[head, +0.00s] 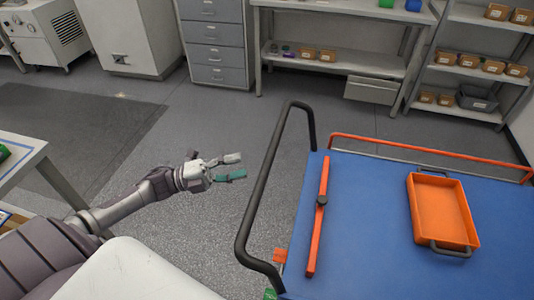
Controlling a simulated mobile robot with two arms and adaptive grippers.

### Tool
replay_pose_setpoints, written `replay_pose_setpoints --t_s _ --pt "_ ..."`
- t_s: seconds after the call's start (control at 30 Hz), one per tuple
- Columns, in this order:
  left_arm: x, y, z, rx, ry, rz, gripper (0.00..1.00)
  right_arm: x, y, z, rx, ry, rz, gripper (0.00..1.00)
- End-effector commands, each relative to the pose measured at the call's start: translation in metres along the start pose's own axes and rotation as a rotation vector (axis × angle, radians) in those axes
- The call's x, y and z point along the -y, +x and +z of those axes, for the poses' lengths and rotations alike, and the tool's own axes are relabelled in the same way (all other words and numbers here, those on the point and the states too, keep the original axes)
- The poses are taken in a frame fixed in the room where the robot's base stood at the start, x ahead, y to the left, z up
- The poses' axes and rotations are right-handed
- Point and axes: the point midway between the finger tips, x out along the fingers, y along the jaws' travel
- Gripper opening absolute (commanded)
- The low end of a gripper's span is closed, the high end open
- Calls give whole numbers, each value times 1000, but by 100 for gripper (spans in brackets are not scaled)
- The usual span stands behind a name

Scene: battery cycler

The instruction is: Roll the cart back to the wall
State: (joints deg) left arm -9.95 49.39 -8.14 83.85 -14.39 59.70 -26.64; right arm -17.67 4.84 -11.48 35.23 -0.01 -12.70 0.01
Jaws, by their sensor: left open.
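The cart (370,190) has a blue top, orange rails and a black tubular push handle (262,195) on its left side. It stands in the right half of the head view; its lower part and wheels are hidden or out of frame. My left gripper (233,167) is open and empty, left of the handle and apart from it, with one grey and one teal finger pointing toward the handle. My right gripper is not in view.
An orange tray (440,212) and an orange bar (318,215) lie on the cart. A workbench (330,63), grey drawer cabinet (218,45) and shelf rack (470,88) stand behind. A table (30,160) is at left. Grey floor (190,120) between is clear.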

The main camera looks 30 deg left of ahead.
Motion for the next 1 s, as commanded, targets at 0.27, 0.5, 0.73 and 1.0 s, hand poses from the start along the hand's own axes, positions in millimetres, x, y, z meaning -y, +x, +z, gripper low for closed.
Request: replay_pose_setpoints --t_s 0.27,0.5,0.73,1.0 --pt "4 60 1 2 0 -3 50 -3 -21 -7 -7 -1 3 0" --pt "1 86 1 4 -2 0 50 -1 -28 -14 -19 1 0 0" --pt "0 90 1 4 -1 1 50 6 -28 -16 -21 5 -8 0" --pt "0 90 1 3 -2 1 26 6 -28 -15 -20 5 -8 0"
